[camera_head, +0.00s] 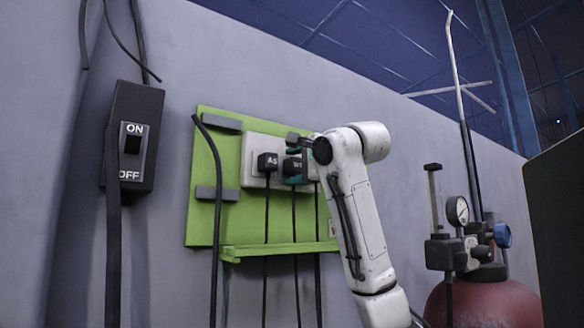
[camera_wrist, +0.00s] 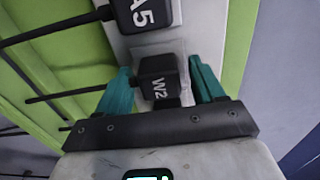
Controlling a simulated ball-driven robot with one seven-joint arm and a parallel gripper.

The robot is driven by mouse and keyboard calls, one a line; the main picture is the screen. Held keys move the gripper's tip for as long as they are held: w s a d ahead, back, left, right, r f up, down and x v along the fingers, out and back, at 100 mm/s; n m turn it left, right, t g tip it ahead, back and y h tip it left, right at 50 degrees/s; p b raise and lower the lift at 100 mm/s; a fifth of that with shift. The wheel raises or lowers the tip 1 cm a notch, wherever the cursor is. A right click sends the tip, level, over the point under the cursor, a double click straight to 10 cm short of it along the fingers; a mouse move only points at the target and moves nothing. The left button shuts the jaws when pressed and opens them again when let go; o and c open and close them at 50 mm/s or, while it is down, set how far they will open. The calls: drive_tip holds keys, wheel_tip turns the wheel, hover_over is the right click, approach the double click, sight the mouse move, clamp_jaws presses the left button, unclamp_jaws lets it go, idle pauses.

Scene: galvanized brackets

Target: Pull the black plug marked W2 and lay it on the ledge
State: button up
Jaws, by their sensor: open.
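The black plug marked W2 (camera_wrist: 158,78) sits in the pale socket strip, its cord running off to the left in the wrist view. In the head view the middle plug (camera_head: 292,168) is partly covered by my gripper. My gripper (camera_wrist: 161,72) is open, with one teal finger on each side of the W2 plug; I cannot tell whether they touch it. The green ledge (camera_head: 282,249) runs along the bottom of the green board, below the plugs, and looks bare apart from cords passing it.
The plug marked A5 (camera_wrist: 142,14) is close beside W2; it also shows in the head view (camera_head: 268,162). Hanging cords cross the green board (camera_head: 205,222). A black switch box (camera_head: 134,138) is at left, and a red tank (camera_head: 490,305) with a gauge is at right.

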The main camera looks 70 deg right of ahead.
sight(298, 165)
idle(0.3)
clamp_jaws()
drive_tip(key=shift+b+v, duration=1.15)
drive_tip(key=shift+v, duration=1.8)
